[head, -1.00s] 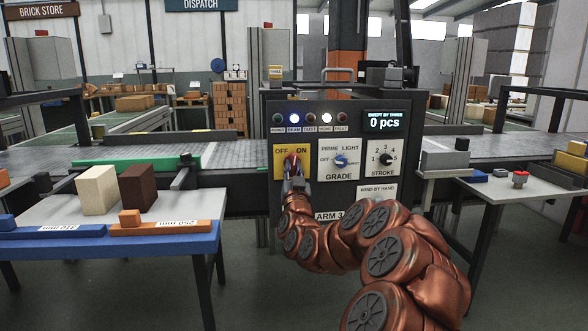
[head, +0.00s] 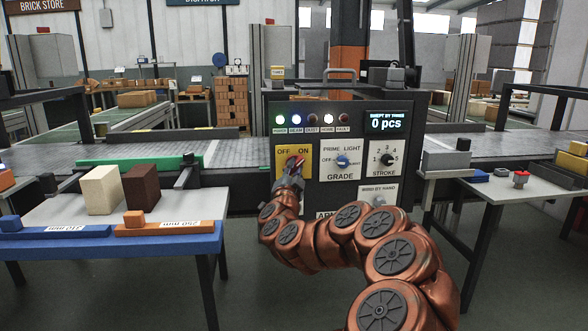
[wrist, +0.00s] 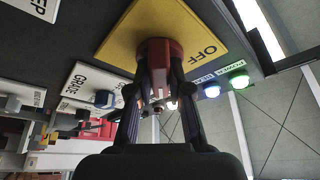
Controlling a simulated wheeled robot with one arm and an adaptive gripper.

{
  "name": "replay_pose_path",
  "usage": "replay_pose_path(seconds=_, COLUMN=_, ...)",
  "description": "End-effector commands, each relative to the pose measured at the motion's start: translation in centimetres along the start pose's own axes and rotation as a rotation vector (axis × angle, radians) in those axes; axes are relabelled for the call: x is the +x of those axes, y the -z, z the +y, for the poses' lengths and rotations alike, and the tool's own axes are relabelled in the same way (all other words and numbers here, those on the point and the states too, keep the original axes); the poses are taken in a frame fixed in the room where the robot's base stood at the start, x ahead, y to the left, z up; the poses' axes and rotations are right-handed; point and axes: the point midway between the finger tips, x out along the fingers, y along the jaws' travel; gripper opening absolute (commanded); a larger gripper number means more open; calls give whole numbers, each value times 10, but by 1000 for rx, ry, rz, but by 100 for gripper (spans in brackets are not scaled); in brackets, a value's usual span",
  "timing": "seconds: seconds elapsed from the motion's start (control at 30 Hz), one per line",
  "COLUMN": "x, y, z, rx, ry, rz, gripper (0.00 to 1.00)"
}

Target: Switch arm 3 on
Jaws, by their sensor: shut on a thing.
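The arm 3 control box (head: 408,138) stands upright at the conveyor. Its yellow OFF/ON plate (head: 280,164) carries a red rotary switch (head: 297,161), whose visible handle leans up and right, toward ON. My gripper (head: 291,170) is shut on this switch. In the wrist view my fingers (wrist: 158,78) clasp the red switch (wrist: 157,47) from both sides, and OFF reads on the plate beside it; the ON word is hidden there. The green POWER lamp (head: 279,119) is lit; it also glows in the wrist view (wrist: 238,82).
The blue BEAM lamp (head: 296,119) and white HOME lamp (head: 328,119) are lit. The display (head: 387,122) reads 0 pcs. The GRADE knob (head: 342,160) and STROKE knob (head: 387,159) are to the right. A blue-edged table (head: 100,243) with bricks stands left.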

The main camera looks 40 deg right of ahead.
Motion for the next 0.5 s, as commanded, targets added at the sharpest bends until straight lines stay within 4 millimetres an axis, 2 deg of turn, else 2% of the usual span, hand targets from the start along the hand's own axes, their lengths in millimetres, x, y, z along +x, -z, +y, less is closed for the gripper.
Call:
replay_pose_path(seconds=0.47, x=1, y=3, z=0, rx=12, ry=-4, rz=6, gripper=0)
replay_pose_path(seconds=0.5, x=1, y=3, z=0, rx=12, ry=-4, rz=6, gripper=23)
